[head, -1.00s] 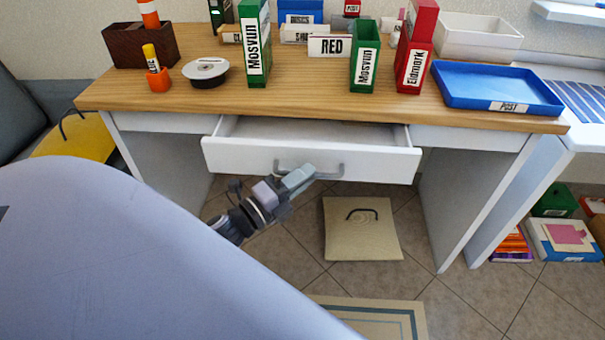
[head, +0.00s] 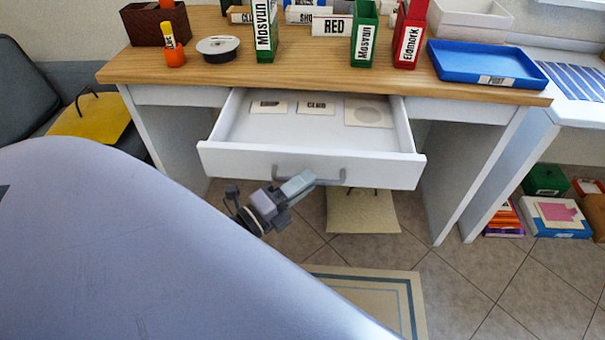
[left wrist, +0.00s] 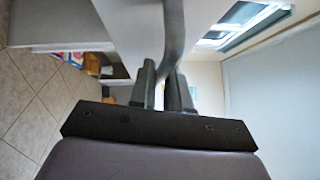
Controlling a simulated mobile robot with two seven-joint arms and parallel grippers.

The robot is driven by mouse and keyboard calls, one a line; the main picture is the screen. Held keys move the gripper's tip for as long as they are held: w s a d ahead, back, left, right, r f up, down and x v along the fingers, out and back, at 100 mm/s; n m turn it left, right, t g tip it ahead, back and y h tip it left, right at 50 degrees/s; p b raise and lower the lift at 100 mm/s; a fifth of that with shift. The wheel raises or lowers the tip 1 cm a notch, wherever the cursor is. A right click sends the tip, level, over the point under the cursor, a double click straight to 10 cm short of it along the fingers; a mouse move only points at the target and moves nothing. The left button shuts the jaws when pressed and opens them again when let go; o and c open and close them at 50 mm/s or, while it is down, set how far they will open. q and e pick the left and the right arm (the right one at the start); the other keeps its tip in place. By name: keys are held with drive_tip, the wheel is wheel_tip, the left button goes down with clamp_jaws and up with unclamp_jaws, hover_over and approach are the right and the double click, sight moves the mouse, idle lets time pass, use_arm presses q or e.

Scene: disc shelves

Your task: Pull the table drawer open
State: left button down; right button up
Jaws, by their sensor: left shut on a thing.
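The white table drawer (head: 310,168) is pulled well out from under the wooden table top (head: 330,78). Inside it lie pale labelled cards, one reading CLUB (head: 316,108) and one with a round mark (head: 368,112). A grey bar handle (head: 335,181) is on the drawer's front. My left gripper (head: 300,184) is shut on the handle near its left end. In the left wrist view the handle (left wrist: 174,35) passes between the two fingers (left wrist: 163,88). My right gripper is not in view.
A blue tray (head: 485,65), a red Eidmark box (head: 409,40), green Mosvun boxes (head: 364,42) and a black-and-white disc holder (head: 218,50) stand on the table. Boxes lie on the floor at right.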

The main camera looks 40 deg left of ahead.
use_arm(q)
drive_tip(key=shift+s+d, duration=0.15)
drive_tip(key=shift+s, duration=0.1)
drive_tip(key=c, duration=1.2)
unclamp_jaws()
drive_tip(key=shift+o, duration=0.2)
drive_tip(key=r+v, duration=0.1)
drive_tip(key=v, duration=0.6)
drive_tip(key=shift+f, duration=0.45)
